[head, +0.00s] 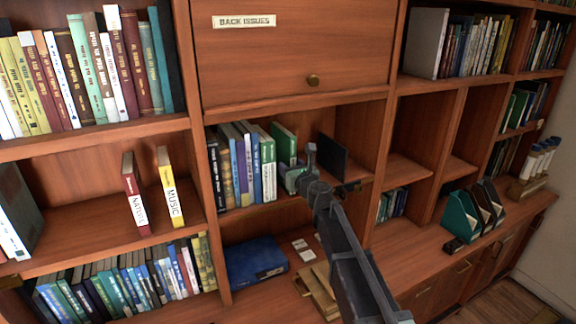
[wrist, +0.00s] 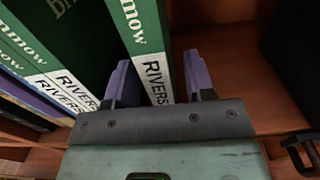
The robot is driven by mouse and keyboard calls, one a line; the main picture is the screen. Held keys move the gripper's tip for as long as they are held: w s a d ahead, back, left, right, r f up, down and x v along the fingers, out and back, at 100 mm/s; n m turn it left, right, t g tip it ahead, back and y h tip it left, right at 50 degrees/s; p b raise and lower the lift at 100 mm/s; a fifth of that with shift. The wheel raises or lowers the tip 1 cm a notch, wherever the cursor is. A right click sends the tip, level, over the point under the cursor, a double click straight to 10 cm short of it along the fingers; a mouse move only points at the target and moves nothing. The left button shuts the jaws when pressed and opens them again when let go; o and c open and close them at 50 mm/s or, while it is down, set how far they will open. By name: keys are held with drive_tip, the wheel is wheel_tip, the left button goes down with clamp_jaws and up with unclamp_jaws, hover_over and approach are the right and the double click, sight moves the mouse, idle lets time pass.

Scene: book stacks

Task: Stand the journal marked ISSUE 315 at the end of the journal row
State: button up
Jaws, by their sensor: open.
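No marking ISSUE 315 is legible in either view. A row of blue, grey, purple and green volumes (head: 238,165) stands in the cubby below the BACK ISSUES door. A green volume (head: 284,143) stands at its right end, a little apart. In the wrist view, a green volume with a white RIVERS label (wrist: 154,72) stands upright between the fingers of my gripper (wrist: 159,78). The gripper is open, one finger on each side of it; I cannot tell whether they touch it. In the head view my gripper (head: 298,170) is at the cubby's front, partly hiding the green volume.
A dark upright panel (head: 333,158) stands right of the row, with a gap between. The BACK ISSUES door (head: 290,55) above is shut. Below lie a blue box (head: 256,262), small white cards (head: 304,249) and a wooden tray (head: 318,290). Cubby dividers stand on both sides.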

drive_tip(key=s+d+f+n+g, duration=0.4)
drive_tip(key=s+n, duration=0.4)
drive_tip(key=s, duration=0.2)
drive_tip(key=s+d+f+n+g, duration=0.3)
drive_tip(key=s+f+n, duration=0.1)
drive_tip(key=s+n, duration=0.45)
drive_tip(key=s+d+f+n+g+h, duration=0.4)
drive_tip(key=s+d+n, duration=0.2)
drive_tip(key=s+d, duration=0.2)
drive_tip(key=s+d+f+n+g+h, duration=0.4)
drive_tip(key=s+d+n, duration=0.3)
drive_tip(key=s, duration=0.3)
drive_tip(key=shift+d+f+g+h, duration=0.3)
drive_tip(key=shift+d+f+h, duration=0.2)
drive_tip(key=shift+d+f, duration=0.1)
drive_tip(key=shift+n, duration=0.25)
